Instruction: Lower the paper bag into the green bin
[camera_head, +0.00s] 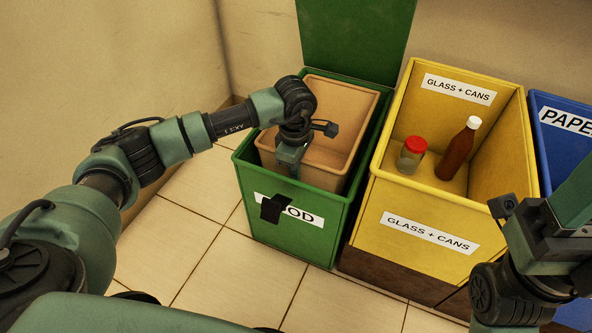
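The green bin (341,221) stands on the floor at centre with its lid (357,40) raised. A tan, open-topped container (340,100) sits inside its rim. I cannot tell whether this is the paper bag; no other bag shows. My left gripper (275,208) points down over the bin's near side. Its dark end overlaps the white label on the front wall. Nothing clearly shows between its fingers, and their opening cannot be made out. My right gripper (578,200) is partly in view at the right edge, its fingertips not visible.
A yellow bin (392,215) stands close on the right, holding a red-lidded jar (411,156) and a brown bottle (457,150). A blue bin (566,150) is beyond it. Walls close off the back and left. Bare floor tiles (210,275) lie in front.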

